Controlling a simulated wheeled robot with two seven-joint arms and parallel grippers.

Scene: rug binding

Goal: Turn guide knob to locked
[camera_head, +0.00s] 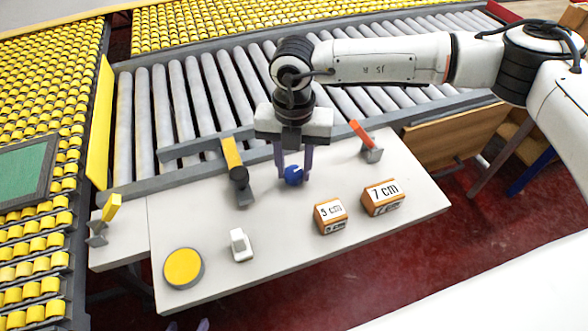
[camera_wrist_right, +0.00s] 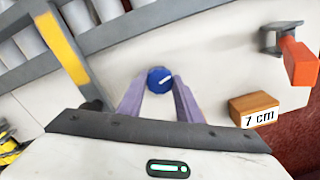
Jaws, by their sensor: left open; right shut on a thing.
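The blue guide knob (camera_head: 293,175) sits on the light grey table top. My right gripper (camera_head: 294,169) comes down over it from above, with one purple finger on each side, shut on the knob. In the right wrist view the knob (camera_wrist_right: 160,80) shows a white pointer line slanting up to the right, between the fingertips of my right gripper (camera_wrist_right: 159,84). No locked marking is readable. The tips of my left gripper (camera_head: 188,325) just show at the bottom edge of the head view, apart, empty and off the table.
On the table (camera_head: 330,255) are a yellow-armed stop (camera_head: 235,165), a red-handled clamp (camera_head: 364,138), orange blocks marked 5 cm (camera_head: 331,216) and 7 cm (camera_head: 382,197), a white switch-like piece (camera_head: 240,245) and a yellow disc (camera_head: 184,267). A grey rail and roller conveyor (camera_head: 185,100) lie behind.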

